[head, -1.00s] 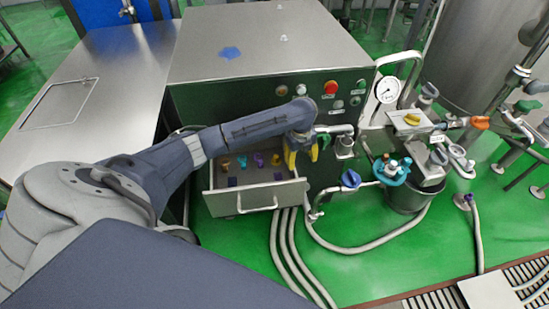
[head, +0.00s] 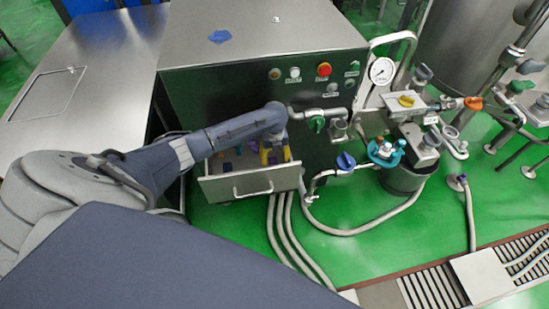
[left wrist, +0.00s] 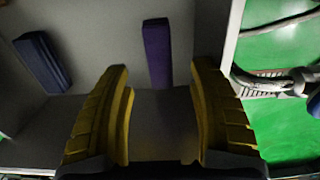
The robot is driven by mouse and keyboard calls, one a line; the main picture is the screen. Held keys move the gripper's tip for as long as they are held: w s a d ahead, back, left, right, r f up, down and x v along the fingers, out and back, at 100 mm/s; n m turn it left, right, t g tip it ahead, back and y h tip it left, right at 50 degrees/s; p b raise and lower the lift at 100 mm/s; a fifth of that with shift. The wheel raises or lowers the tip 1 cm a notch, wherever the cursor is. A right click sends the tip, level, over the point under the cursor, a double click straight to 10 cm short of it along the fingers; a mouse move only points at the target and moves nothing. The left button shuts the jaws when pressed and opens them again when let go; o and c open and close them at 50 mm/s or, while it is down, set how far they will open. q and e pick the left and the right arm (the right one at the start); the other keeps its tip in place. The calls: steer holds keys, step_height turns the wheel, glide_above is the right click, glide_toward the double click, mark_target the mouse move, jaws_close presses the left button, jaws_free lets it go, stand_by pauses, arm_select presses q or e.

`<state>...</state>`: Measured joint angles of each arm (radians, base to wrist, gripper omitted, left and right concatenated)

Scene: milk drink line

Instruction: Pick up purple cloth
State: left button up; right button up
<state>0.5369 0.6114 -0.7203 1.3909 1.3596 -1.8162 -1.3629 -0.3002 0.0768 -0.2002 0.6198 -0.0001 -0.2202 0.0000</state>
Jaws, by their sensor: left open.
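In the left wrist view, a narrow purple strip (left wrist: 157,52), which looks like the purple cloth, lies on the drawer floor just past the fingertips, between their lines. My left gripper (left wrist: 160,75) has its yellow fingers spread, with nothing between them. My right gripper is not in view.
A dark blue block (left wrist: 42,62) lies left of the purple strip. The drawer's side wall (left wrist: 233,35) runs close to the right finger. A green-handled valve (head: 317,124) and a hose (head: 345,232) are right of the drawer. A blue cloth (head: 221,37) lies on the cabinet.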

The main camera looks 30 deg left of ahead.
arm_select(q)
steer(key=shift+s+d+f, duration=0.1)
steer(key=shift+f, duration=1.15)
steer(key=shift+s+d+f, duration=0.1)
steer(key=shift+f, duration=1.1)
steer(key=shift+a+f, duration=0.1)
steer(key=shift+f, duration=0.8)
steer(key=c, duration=1.2)
